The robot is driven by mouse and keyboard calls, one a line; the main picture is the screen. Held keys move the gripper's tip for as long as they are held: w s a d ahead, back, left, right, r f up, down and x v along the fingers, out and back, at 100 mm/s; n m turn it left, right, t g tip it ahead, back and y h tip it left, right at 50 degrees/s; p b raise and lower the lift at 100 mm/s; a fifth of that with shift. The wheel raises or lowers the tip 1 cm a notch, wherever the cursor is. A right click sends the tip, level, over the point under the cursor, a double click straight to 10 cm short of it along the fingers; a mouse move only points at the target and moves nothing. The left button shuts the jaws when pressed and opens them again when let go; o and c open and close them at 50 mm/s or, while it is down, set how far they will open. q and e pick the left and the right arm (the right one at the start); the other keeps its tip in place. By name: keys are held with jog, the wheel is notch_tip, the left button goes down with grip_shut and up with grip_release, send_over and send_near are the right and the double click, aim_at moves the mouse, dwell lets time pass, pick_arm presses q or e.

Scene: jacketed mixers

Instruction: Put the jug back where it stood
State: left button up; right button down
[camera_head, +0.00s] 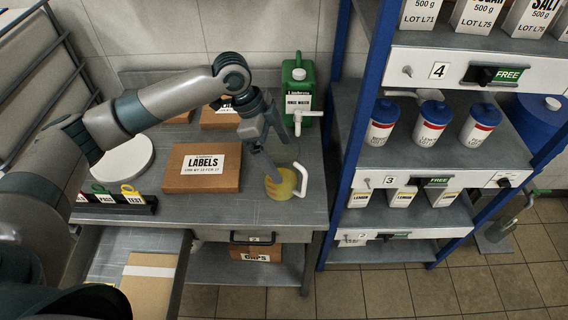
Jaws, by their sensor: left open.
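The jug (283,187) is a small yellowish vessel with a white handle. It stands upright on the grey metal bench (250,208), near its right end. My left gripper (281,158) comes in from above and left of it. The gripper is open; one finger reaches down in front of the jug's left part, and whether it touches the jug I cannot tell. The other finger is up to the right, near the green canister's tap. My right gripper is not in view.
A LABELS box (202,182) lies left of the jug, and a green canister (298,88) with a white tap stands behind it. A white round plate (124,158) is further left. A blue-framed shelf (347,150) rises close on the right. An open drawer (112,252) is front left.

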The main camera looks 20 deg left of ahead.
pick_arm(q)
jog(key=b+v, duration=0.2)
jog(key=v, duration=0.5)
jog(key=shift+r, duration=0.2)
